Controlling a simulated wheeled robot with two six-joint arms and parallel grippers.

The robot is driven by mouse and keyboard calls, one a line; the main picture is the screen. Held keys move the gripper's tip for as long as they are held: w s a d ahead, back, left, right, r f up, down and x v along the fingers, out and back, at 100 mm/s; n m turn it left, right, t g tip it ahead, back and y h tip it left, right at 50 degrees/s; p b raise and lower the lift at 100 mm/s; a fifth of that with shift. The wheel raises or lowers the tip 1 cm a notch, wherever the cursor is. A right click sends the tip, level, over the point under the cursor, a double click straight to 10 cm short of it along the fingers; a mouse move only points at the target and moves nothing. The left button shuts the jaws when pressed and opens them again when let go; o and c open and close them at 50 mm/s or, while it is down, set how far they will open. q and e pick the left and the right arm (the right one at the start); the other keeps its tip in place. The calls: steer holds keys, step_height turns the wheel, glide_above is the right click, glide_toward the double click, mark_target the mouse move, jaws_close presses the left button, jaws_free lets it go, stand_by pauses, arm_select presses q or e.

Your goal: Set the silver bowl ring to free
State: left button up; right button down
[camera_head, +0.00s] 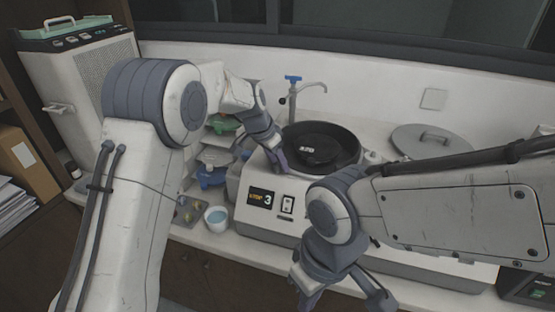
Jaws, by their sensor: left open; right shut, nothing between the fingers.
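The pale bench machine (325,215) stands on the counter with a round dark bowl (347,132) set in its top. A black disc-shaped part (312,150) with pale lettering sits inside the bowl. I cannot clearly make out a silver ring around the bowl or its setting. My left gripper (264,160) is open at the bowl's left front side, close to the machine's top edge; whether it touches anything cannot be told. My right gripper (338,292) is shut and empty, low in front of the machine. My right arm hides part of the machine's front right.
The front panel has a small display (262,198) and a switch (287,204). A white cup (216,219) and stacked trays (213,157) stand left.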

arm_select(q)
jaws_close()
stand_by(1.4)
